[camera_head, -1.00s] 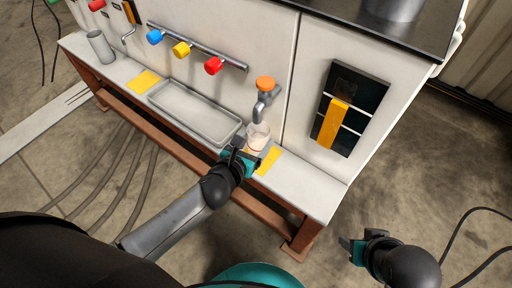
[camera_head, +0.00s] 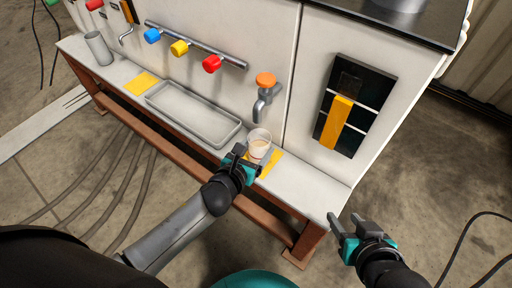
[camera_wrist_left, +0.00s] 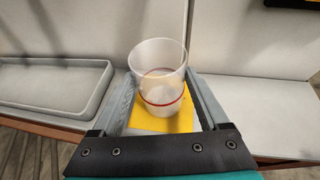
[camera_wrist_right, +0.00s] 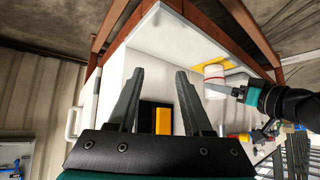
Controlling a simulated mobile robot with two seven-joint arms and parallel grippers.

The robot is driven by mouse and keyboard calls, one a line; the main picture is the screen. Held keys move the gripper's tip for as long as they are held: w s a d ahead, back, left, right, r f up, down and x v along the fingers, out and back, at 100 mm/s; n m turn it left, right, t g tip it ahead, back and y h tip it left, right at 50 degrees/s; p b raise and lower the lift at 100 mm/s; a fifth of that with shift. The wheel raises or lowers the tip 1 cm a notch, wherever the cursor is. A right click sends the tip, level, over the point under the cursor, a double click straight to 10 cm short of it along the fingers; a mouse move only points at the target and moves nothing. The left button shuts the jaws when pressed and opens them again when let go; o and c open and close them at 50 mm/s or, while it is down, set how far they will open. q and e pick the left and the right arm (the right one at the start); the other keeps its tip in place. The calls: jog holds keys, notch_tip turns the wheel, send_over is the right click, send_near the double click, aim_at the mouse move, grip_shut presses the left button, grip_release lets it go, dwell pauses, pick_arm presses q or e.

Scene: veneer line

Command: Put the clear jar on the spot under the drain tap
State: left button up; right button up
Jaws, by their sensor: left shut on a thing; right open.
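The clear jar (camera_head: 259,141), with a red line around it, is held upright between the fingers of my left gripper (camera_head: 242,158). In the left wrist view the jar (camera_wrist_left: 158,72) stands between both fingers, over a yellow patch (camera_wrist_left: 180,122). I cannot tell whether its base touches the patch. The drain tap (camera_head: 262,103) has an orange knob and hangs from the white wall behind the jar. The jar appears in front of the spout rather than directly under it. My right gripper (camera_head: 343,226) is open and empty, off the bench's right end.
A grey tray (camera_head: 190,133) lies left of the jar on the narrow bench (camera_head: 310,187). Another yellow patch (camera_head: 142,83) and a grey cup (camera_head: 98,46) are further left. Blue, yellow and red valves line the wall above. A dark panel (camera_head: 335,133) is at right.

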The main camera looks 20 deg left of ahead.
pick_arm(q)
jog(key=o, duration=1.5)
jog(key=shift+r, duration=0.1)
